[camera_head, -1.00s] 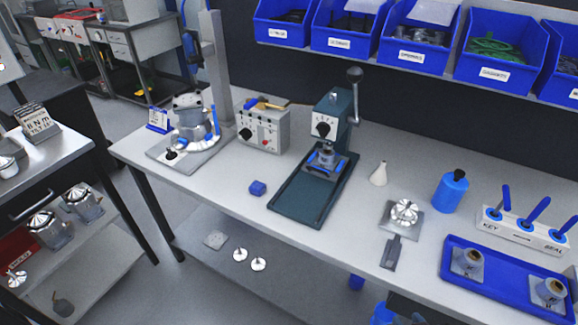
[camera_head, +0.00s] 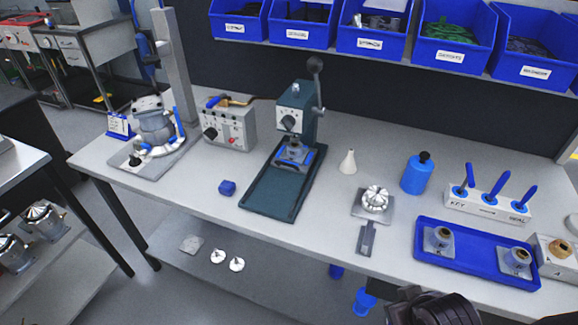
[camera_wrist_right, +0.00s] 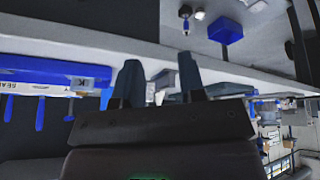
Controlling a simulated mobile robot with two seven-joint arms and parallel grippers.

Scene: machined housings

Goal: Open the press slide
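The press (camera_head: 292,112) stands on the workbench in the head view, a dark green column with a white dial face and a lever with a round knob (camera_head: 315,64) at its upper right. Its dark green base tray (camera_head: 270,197) extends toward the front. A blue fixture with a small part (camera_head: 294,155) sits under the press head. My right gripper (camera_wrist_right: 160,80) shows two dark fingers apart with nothing between them in the right wrist view. Part of my right arm (camera_head: 430,307) shows at the bottom of the head view, away from the press. My left gripper is not in view.
A white cone (camera_head: 348,161), a silver part on a plate (camera_head: 374,200), a blue bottle (camera_head: 416,174) and a blue tray (camera_head: 470,277) stand to the right. Blue bins (camera_head: 373,31) hang above.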

